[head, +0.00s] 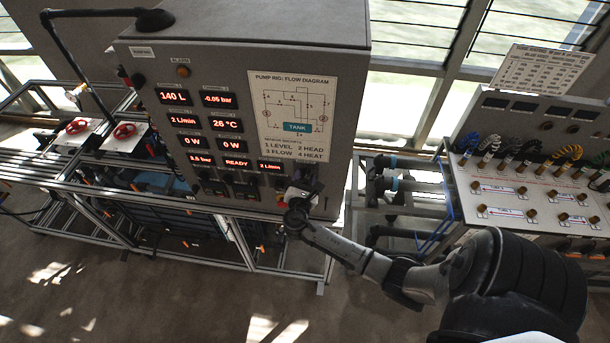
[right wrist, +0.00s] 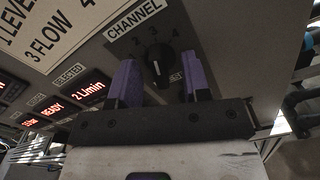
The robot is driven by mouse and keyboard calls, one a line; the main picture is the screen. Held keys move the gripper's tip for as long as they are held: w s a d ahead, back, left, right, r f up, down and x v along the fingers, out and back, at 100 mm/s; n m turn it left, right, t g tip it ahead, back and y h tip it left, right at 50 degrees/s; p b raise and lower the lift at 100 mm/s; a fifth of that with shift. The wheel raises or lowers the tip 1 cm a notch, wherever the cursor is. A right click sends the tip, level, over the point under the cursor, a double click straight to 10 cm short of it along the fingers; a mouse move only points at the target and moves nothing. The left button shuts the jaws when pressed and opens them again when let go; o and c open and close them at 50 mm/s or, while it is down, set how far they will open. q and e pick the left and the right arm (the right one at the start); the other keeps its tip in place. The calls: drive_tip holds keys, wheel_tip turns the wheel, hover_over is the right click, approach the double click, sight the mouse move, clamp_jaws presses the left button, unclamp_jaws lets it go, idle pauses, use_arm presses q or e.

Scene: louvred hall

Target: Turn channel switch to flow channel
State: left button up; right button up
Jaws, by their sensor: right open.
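The channel switch is a black round knob (right wrist: 158,65) under the CHANNEL label on the grey control cabinet (head: 215,55). A pale pointer mark shows on its face, with small numerals around it. My right gripper (right wrist: 158,60) is open, its two purple fingers on either side of the knob, with a visible gap on each side. In the head view, my right gripper (head: 300,193) is at the cabinet's lower right and hides the knob. The selected display (right wrist: 91,92) reads 2 L/min. The diagram plate (head: 291,115) lists 3 as FLOW. My left gripper is not in view.
Red digital displays (head: 221,125) fill the cabinet's left face. Red-handled valves (head: 125,130) stand on a metal frame to the left. A panel with cables and brass fittings (head: 530,185) stands at the right. Pipes run between it and the cabinet. Open floor lies in front.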

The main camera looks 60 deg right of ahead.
drive_tip(key=shift+a, duration=0.1)
drive_tip(key=v, duration=0.6)
drive_tip(key=shift+s+a, duration=0.15)
drive_tip(key=shift+a, duration=0.2)
